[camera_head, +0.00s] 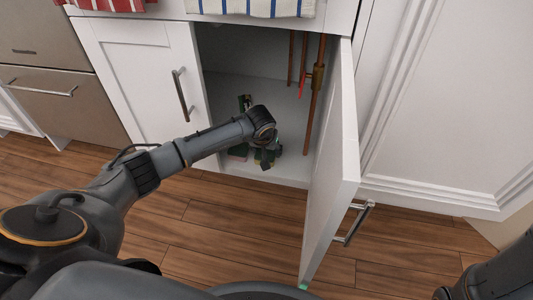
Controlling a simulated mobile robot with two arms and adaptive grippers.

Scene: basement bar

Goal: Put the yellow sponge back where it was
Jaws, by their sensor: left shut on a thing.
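My left gripper (266,156) is inside the open cabinet, low down near the front of its floor. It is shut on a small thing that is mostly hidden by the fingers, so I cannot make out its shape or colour. I cannot clearly see the yellow sponge. A small green thing (238,151) lies on the cabinet floor (285,172) just left of the gripper. A dark and green item (245,102) stands farther back, partly behind my arm. Only a part of my right arm shows at the bottom right corner; its gripper is not in view.
The open cabinet door (335,165) stands out on the right, with a metal handle (354,222). The left door (147,75) is shut. Copper pipes (315,100) run down inside at the right. A small green thing (303,286) shows at the open door's bottom edge.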

